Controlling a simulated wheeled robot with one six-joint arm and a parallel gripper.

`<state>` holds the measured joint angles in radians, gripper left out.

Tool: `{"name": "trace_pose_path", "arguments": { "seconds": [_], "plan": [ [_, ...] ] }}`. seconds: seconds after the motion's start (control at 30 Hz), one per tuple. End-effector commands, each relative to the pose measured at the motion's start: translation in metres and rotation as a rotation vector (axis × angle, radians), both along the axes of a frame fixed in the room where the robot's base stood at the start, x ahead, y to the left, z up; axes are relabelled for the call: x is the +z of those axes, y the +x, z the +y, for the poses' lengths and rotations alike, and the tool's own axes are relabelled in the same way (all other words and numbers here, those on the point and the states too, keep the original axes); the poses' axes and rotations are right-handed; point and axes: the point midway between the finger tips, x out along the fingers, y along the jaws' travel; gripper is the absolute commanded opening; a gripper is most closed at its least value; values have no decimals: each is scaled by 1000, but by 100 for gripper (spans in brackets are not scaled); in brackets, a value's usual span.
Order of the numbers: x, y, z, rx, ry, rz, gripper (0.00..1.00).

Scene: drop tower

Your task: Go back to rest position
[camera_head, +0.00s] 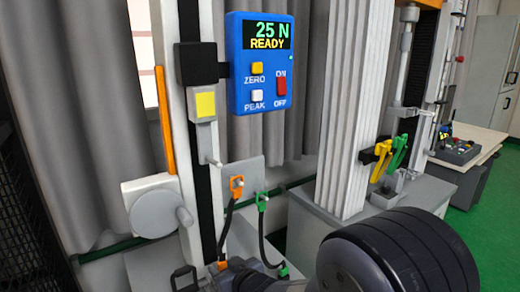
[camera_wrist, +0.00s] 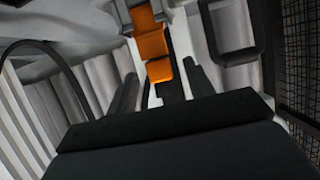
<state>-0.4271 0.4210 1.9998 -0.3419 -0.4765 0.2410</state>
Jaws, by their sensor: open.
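My gripper (camera_wrist: 162,88) shows in the wrist view as two dark fingers standing apart, open, with nothing held between them. Beyond the fingertips is an orange stepped part (camera_wrist: 153,47) on a pale upright; I cannot tell whether the fingers touch it. In the head view my dark rounded arm link fills the lower right, and the gripper's fingers cannot be made out there. The blue force display (camera_head: 262,65) reads 25 N READY, with ZERO, PEAK and ON/OFF buttons.
The tower column (camera_head: 203,130) carries a yellow pad (camera_head: 205,104) and a grey round housing (camera_head: 157,208). Black mesh (camera_wrist: 298,70) borders the wrist view's right.

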Motion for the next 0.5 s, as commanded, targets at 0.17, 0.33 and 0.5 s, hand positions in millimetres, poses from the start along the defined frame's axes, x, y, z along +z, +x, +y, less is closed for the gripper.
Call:
{"name": "trace_pose_path", "arguments": {
  "seconds": [0.17,0.33,0.5],
  "plan": [
    [-12,23,15,0,0,2,50],
    [-2,32,22,0,1,1,50],
    [16,32,21,0,1,1,50]
  ]
}}
